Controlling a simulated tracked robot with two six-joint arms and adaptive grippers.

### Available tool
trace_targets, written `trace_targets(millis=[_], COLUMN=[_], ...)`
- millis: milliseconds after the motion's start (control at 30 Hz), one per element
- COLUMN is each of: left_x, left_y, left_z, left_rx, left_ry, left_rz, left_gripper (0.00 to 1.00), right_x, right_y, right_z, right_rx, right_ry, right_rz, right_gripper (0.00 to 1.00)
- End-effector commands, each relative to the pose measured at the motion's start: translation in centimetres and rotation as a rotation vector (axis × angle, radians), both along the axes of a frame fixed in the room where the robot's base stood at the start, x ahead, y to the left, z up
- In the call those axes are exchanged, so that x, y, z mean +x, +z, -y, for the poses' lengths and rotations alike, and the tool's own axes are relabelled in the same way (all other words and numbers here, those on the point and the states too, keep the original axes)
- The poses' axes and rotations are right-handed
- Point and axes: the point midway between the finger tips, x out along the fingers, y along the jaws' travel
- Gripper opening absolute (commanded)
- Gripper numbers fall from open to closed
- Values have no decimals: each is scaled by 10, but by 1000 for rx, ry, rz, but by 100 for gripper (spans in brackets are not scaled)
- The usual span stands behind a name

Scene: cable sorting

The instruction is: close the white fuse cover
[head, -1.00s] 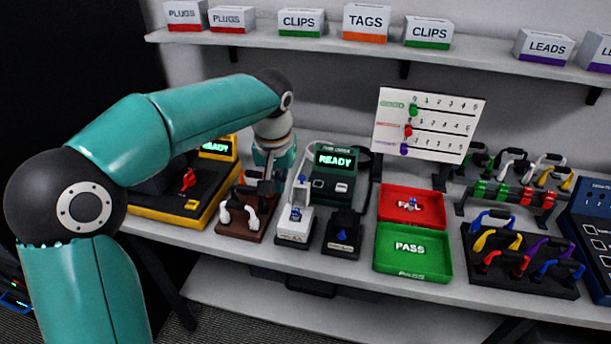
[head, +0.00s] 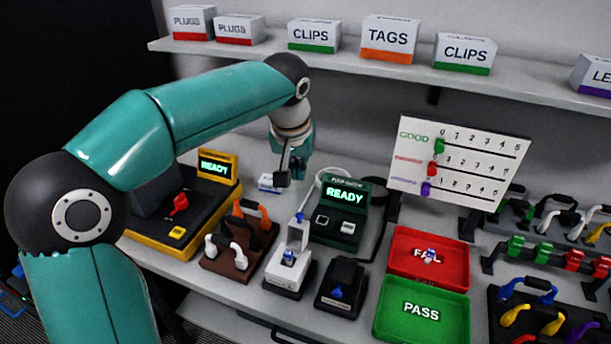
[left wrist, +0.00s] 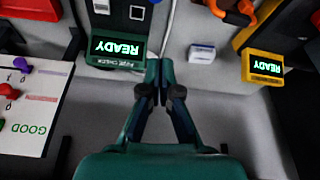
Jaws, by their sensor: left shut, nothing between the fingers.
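The white fuse cover (head: 298,233) stands upright, open, at the back of a small white fuse holder (head: 284,278), with a blue knob on its top edge. A blue and white fuse (head: 289,257) sits in the holder. My left gripper (head: 284,180) is shut and empty, raised behind and above the holder, apart from the cover. In the left wrist view the closed fingers (left wrist: 160,70) point toward the bench between the two READY units; I cannot make out the cover there. My right gripper is not in view.
The green-lit fuse checker (head: 340,212) stands right of the holder, with a cable behind it. A brown rack (head: 232,262) with white and orange handles is close on the left. A black fixture (head: 342,288) and red (head: 400,262) and green (head: 405,335) trays lie right.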

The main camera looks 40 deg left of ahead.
Motion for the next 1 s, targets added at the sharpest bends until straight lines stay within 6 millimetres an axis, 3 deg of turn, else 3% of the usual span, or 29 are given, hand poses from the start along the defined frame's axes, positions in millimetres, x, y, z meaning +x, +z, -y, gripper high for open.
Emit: trace_targets(millis=[467, 700, 1000], left_x=[33, 4, -4], left_y=[-87, -83, -84], left_z=[-2, 11, 15], left_rx=[-1, 0, -1], left_ry=[-20, -22, -22], left_rz=[-6, -2, -3], left_gripper=[0, 0, 0], right_x=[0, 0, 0], right_y=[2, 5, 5], right_z=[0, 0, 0], right_rx=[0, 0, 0], right_ry=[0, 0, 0], right_rz=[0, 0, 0], right_gripper=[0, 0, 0])
